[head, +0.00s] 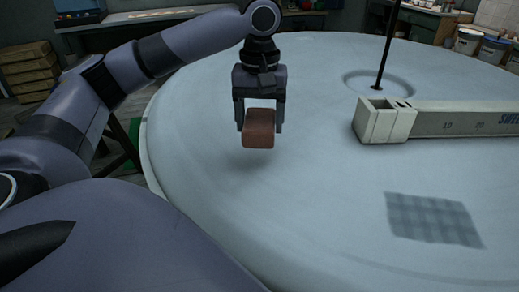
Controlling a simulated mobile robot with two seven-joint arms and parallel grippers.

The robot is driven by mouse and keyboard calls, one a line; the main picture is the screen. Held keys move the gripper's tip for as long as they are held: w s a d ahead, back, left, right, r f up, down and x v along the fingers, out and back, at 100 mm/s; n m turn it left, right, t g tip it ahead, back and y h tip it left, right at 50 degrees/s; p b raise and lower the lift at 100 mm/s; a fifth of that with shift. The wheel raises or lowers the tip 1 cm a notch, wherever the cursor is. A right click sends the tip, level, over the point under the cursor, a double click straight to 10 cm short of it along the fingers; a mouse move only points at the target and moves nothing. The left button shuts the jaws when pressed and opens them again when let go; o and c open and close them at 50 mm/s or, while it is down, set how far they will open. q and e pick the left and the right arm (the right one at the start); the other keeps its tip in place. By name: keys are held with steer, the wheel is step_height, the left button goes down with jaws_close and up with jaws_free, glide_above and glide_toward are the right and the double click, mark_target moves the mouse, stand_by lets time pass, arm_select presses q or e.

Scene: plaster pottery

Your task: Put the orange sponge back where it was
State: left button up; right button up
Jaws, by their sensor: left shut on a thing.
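My left gripper (259,118) points down over the left part of the pale round table (300,215). It is shut on the orange sponge (259,132), a reddish-brown block held between its two fingers. The sponge appears a little above the surface, with a soft shadow on the table below it. My right gripper is not in the view.
A long box-like beam with a pale end block (383,121) lies at the right. A dark thin pole (385,50) stands in a round recess behind it. A grey checked patch (433,219) lies at the front right. The table's middle is clear.

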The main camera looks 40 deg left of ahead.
mark_target(260, 161)
arm_select(q)
step_height(260, 161, down, 7)
steer(key=shift+r+b, duration=0.2)
steer(key=shift+b, duration=0.15)
steer(key=shift+f, duration=0.2)
steer(key=o, duration=0.9)
steer(key=shift+f, duration=0.1)
steer(key=shift+o, duration=0.2)
step_height(260, 161, up, 12)
steer(key=shift+r+p, duration=0.15)
steer(key=shift+p, duration=0.7)
